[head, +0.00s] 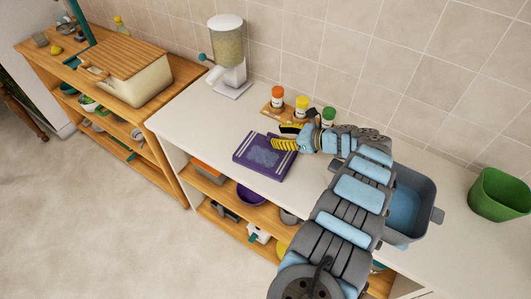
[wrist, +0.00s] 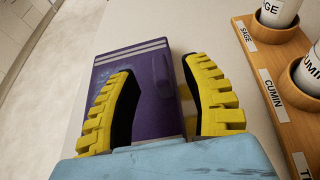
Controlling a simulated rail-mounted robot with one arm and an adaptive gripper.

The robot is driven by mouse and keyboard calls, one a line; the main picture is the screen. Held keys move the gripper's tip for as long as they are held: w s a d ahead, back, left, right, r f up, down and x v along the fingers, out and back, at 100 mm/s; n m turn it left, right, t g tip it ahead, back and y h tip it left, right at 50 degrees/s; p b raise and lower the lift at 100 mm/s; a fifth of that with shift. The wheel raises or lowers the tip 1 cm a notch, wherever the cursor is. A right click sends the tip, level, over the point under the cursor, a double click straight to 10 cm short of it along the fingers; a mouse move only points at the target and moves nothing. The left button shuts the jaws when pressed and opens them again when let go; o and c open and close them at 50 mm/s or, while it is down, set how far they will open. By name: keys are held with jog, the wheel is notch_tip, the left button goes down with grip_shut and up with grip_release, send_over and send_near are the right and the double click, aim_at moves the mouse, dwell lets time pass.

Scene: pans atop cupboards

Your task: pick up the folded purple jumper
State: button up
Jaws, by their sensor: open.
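The folded purple jumper (head: 265,157) lies flat on the white counter in the head view, with pale bands along its edge and a lighter pattern on top. In the wrist view the jumper (wrist: 150,85) shows between and beyond the yellow fingers. My gripper (head: 285,137) is open at the jumper's back right part. In the wrist view my gripper (wrist: 160,95) has its two fingers apart with nothing clamped between them. The left finger overlaps the jumper's left part and the right finger is by its right edge. I cannot tell whether they touch it.
A wooden rack (wrist: 265,85) of labelled spice jars stands close right of my gripper. A cereal dispenser (head: 229,55) is behind left. A grey-blue basin (head: 407,205) and a green bin (head: 498,194) are at right. The counter left of the jumper is clear.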

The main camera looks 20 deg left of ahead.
jog(key=shift+x, duration=1.45)
grip_shut()
